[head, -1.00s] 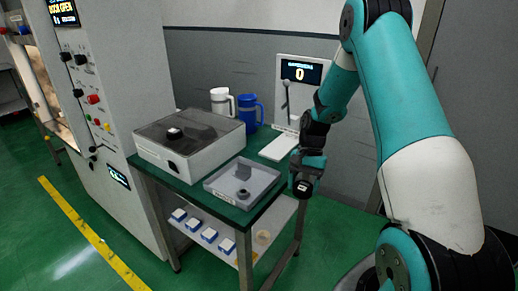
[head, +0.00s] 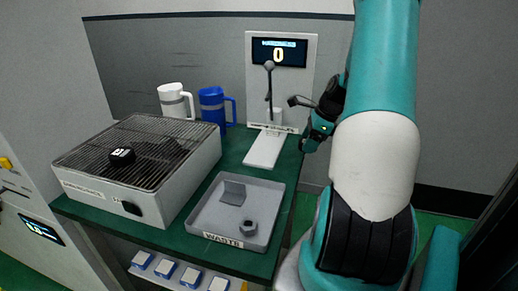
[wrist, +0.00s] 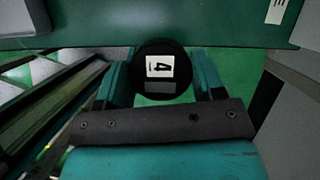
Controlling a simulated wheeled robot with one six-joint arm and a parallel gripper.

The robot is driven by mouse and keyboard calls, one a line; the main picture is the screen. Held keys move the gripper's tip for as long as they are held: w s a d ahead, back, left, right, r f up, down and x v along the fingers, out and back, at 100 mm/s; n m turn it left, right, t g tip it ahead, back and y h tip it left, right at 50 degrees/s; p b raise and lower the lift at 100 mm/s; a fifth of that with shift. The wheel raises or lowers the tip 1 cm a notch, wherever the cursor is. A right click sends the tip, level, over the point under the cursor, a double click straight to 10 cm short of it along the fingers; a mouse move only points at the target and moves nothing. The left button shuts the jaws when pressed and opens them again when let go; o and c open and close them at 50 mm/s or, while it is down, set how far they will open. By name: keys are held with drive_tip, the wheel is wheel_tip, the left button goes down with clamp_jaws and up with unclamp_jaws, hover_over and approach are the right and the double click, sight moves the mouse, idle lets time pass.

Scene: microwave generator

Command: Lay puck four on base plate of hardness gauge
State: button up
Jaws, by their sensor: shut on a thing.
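The puck marked 4 (wrist: 148,52) is a black disc with a white label, held between the two teal fingers of my gripper (wrist: 162,82) in the wrist view. In the head view my gripper (head: 313,138) is beside the right of the hardness gauge (head: 308,70); the puck cannot be made out clearly there. The gauge has a display reading 0 and a lever. Its white base plate (head: 265,151) lies bare on the green table in front of it. My gripper is apart from the plate.
A mesh-topped box (head: 85,150) carries another black puck (head: 122,156). A grey WASTE tray (head: 203,222) holds a small dark piece and an angled piece. A white mug (head: 173,100) and a blue mug (head: 211,106) stand behind. The green table edge (wrist: 160,43) crosses the wrist view.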

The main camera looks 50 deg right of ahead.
drive_tip(key=p, duration=0.2)
hover_over(260, 155)
drive_tip(key=s, duration=0.1)
drive_tip(key=shift+s+d, duration=0.1)
drive_tip(key=shift+d, duration=0.25)
drive_tip(key=shift+f, duration=1.75)
drive_tip(key=shift+f, duration=0.15)
drive_tip(key=o, duration=1)
